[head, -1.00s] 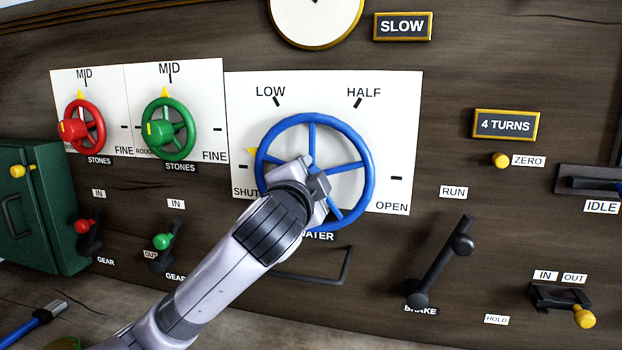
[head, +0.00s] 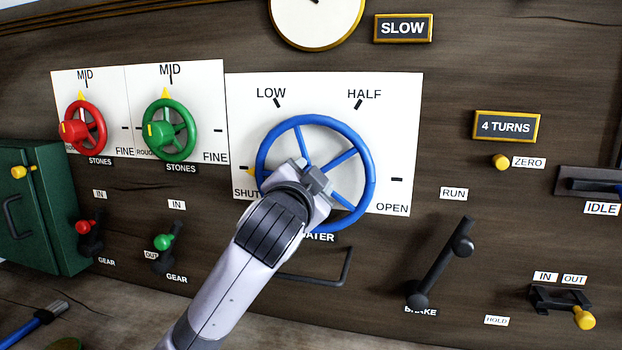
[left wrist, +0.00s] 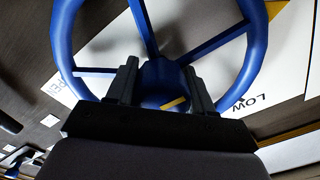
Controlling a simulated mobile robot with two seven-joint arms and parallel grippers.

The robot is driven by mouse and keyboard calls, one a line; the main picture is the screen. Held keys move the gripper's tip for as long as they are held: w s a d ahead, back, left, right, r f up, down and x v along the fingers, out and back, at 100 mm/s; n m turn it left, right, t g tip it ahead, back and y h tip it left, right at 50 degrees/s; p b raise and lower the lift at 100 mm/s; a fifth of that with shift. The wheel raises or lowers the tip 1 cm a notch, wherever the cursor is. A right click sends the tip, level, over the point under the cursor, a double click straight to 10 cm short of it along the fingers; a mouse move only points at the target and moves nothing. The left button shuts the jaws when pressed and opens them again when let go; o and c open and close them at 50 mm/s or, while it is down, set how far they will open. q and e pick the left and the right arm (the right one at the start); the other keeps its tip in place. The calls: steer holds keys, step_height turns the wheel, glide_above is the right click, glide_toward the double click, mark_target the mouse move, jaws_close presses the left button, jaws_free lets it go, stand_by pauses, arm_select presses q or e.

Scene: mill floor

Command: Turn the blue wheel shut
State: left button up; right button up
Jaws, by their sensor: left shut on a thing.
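The blue wheel (head: 371,175) is mounted on a white panel (head: 400,110) marked LOW, HALF, OPEN and SHUT. Its yellow pointer (head: 250,172) is at the left, level with the SHUT mark or a touch below it. My left gripper (head: 310,172) is at the middle of the wheel and covers its hub in the head view. In the left wrist view, the two fingers (left wrist: 163,78) are shut on the blue hub (left wrist: 155,82), one on each side, and a yellow stripe shows on it. The SHUT label is partly hidden. My right gripper is in neither view.
Red (head: 98,128) and green (head: 187,128) handwheels are to the left, with small gear levers below. A black brake lever (head: 440,262) and a sign reading 4 TURNS (head: 506,126) are to the right. A green cabinet (head: 50,215) stands at far left.

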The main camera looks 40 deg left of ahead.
arm_select(q)
steer(key=shift+r, duration=0.15)
steer(key=o, duration=1)
steer(key=shift+s+d, duration=0.3)
steer(key=shift+s, duration=0.2)
steer(key=b+v, duration=0.6)
steer(key=b, duration=0.1)
